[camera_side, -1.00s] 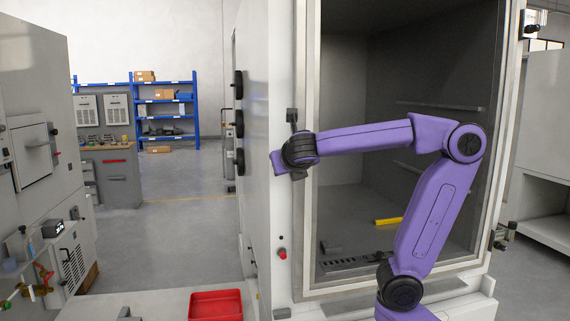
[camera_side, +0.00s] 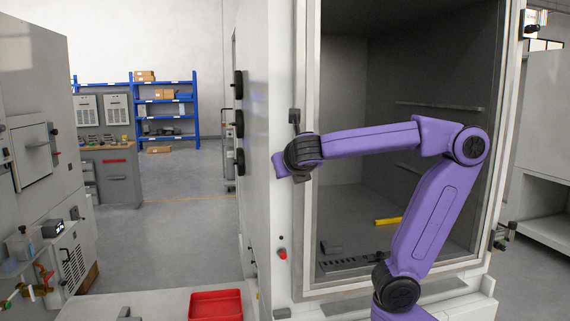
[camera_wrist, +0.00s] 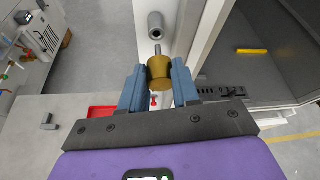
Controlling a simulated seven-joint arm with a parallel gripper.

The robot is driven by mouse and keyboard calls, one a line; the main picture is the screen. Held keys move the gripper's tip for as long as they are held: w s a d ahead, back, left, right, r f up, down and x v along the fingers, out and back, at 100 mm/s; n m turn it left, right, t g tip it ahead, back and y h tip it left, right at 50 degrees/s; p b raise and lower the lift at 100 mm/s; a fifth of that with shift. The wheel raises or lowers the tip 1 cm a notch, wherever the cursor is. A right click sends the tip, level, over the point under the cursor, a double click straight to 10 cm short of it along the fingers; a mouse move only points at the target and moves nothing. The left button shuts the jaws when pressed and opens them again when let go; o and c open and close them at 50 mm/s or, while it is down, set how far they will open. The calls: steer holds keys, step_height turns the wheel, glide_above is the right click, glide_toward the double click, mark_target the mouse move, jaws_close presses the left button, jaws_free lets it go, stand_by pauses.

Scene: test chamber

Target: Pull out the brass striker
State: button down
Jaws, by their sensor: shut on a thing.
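Just above the pin's tip is a grey round socket (camera_wrist: 155,25) with a dark hole, on the pale chamber frame (camera_wrist: 187,25). The pin's tip appears outside the hole, with a small gap. In the side view my gripper (camera_side: 283,163) is beside the chamber's left post, and the striker is hidden there.
The open chamber has a yellow bar (camera_side: 388,221) and a dark slotted strip (camera_side: 352,264) on its floor. Its door (camera_side: 255,130) stands to the left. A red tray (camera_side: 216,305) lies on the pale surface below. A red knob (camera_side: 282,254) sticks out low on the frame.

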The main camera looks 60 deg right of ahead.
steer(key=shift+s+a, duration=1.05)
steer(key=shift+a, duration=0.05)
